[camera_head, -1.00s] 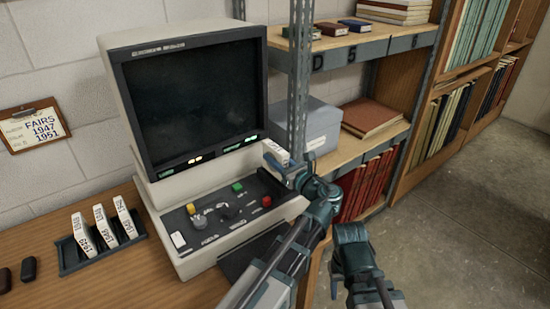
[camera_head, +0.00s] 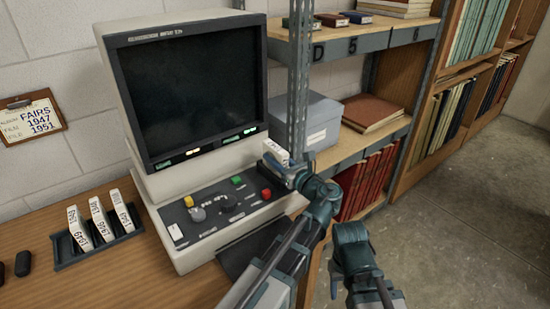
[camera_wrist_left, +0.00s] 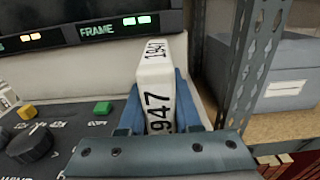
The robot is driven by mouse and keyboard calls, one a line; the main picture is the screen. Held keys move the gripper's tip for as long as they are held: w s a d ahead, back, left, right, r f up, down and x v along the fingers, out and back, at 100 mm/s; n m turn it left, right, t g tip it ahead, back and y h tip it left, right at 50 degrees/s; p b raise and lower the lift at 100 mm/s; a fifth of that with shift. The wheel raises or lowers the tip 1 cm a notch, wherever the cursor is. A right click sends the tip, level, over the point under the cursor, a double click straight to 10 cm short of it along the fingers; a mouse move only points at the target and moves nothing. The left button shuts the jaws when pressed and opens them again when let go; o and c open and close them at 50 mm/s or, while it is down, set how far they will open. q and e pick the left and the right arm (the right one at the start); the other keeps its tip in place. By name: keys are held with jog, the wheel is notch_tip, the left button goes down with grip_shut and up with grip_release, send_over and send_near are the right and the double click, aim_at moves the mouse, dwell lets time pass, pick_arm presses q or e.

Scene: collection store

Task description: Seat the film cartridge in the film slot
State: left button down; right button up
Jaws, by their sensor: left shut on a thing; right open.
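The film cartridge (camera_head: 276,150) is a white upright box marked 1947, in front of the lower right corner of the microfilm reader (camera_head: 143,120). My left gripper (camera_head: 274,162) is shut on it; the left wrist view shows the cartridge (camera_wrist_left: 158,90) between the blue fingers. It is over the right end of the reader's dark control panel (camera_head: 220,213). The film slot cannot be made out; the cartridge and left gripper cover that area. My right gripper (camera_head: 350,240) is open and low at the bottom centre, away from the reader.
A dark rack (camera_head: 66,256) with several white cartridges stands on the wooden desk (camera_head: 130,285) at left. A perforated metal shelf post (camera_head: 298,90) rises close behind the left gripper. A grey box (camera_head: 320,128) sits on the shelf. The floor at right is clear.

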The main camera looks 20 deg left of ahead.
pick_arm(q)
jog(key=shift+f+b, duration=0.55)
jog(key=shift+b, duration=0.05)
dwell(0.6)
jog(key=c, duration=0.9)
grip_release()
